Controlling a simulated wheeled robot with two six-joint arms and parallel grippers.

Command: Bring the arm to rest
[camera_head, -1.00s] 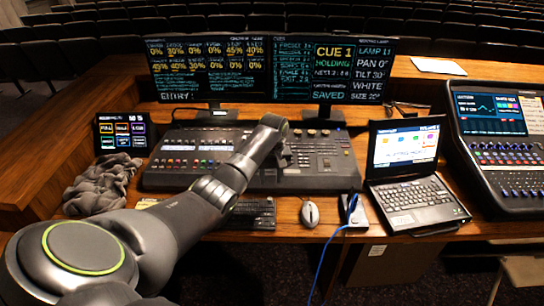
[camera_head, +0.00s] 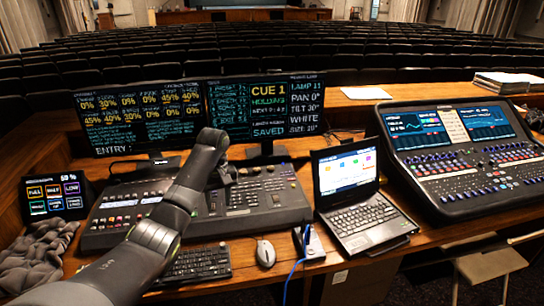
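My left arm reaches in from the lower left over the lighting console (camera_head: 272,208). My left gripper (camera_head: 226,174) is above the middle of the console, just in front of the two monitors. It is small and seen mostly from behind the wrist, so its fingers cannot be made out clearly. No object shows in it. Whether it touches the console cannot be told. My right gripper is not in view.
Two monitors (camera_head: 150,118) stand behind the console. A keyboard (camera_head: 197,264), a mouse (camera_head: 265,253), a laptop (camera_head: 366,215) and a sound mixer (camera_head: 470,170) are on the desk. A small touch panel (camera_head: 56,196) and grey cloth (camera_head: 35,262) are at left. Seat rows lie beyond.

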